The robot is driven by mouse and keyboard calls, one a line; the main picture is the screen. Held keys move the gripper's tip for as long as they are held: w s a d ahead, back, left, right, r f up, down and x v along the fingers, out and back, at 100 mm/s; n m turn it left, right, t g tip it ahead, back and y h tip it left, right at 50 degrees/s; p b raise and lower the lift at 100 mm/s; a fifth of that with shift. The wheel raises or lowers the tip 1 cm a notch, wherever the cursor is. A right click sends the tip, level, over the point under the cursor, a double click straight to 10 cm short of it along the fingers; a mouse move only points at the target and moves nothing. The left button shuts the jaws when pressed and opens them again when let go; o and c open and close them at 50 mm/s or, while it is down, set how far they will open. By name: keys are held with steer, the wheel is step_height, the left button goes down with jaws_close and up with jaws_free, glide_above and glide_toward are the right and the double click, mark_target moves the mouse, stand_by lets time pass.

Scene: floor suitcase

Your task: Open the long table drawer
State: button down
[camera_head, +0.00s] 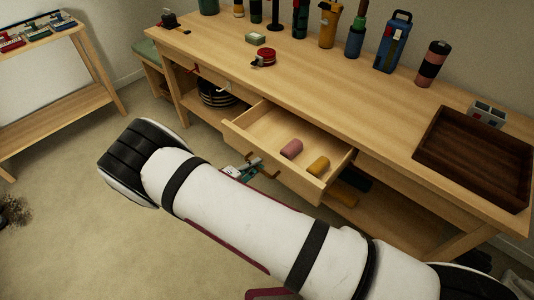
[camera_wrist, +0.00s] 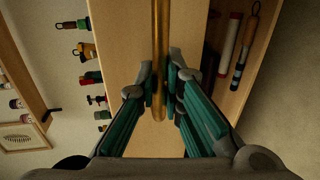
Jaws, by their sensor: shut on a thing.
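The long wooden table (camera_head: 330,75) has a drawer (camera_head: 268,130) pulled well out from its front. A pink cylinder (camera_head: 291,149) and a yellow cylinder (camera_head: 318,166) lie inside the drawer. My gripper (camera_head: 247,170) is at the drawer's front, mostly hidden by my white arm in the head view. In the wrist view, my gripper (camera_wrist: 161,88) has its teal-and-grey fingers closed around a brass bar handle (camera_wrist: 160,45). The pale wooden drawer front (camera_wrist: 125,50) lies behind the bar.
Bottles and tools, including a blue container (camera_head: 393,45), stand along the table's back. A dark wooden tray (camera_head: 474,158) is at its right end. A lower shelf under the table holds stacked plates (camera_head: 217,94).

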steer(key=shift+f+v, duration=0.2)
steer(key=shift+v, duration=0.7)
steer(key=shift+f+v, duration=0.15)
steer(key=shift+v, duration=0.7)
steer(key=shift+a, duration=0.1)
steer(key=c, duration=2)
jaws_free()
steer(key=shift+s+a, duration=0.1)
steer(key=v, duration=1.1)
steer(key=shift+s+a, duration=0.25)
steer(key=shift+s, duration=0.05)
steer(key=shift+r, duration=0.1)
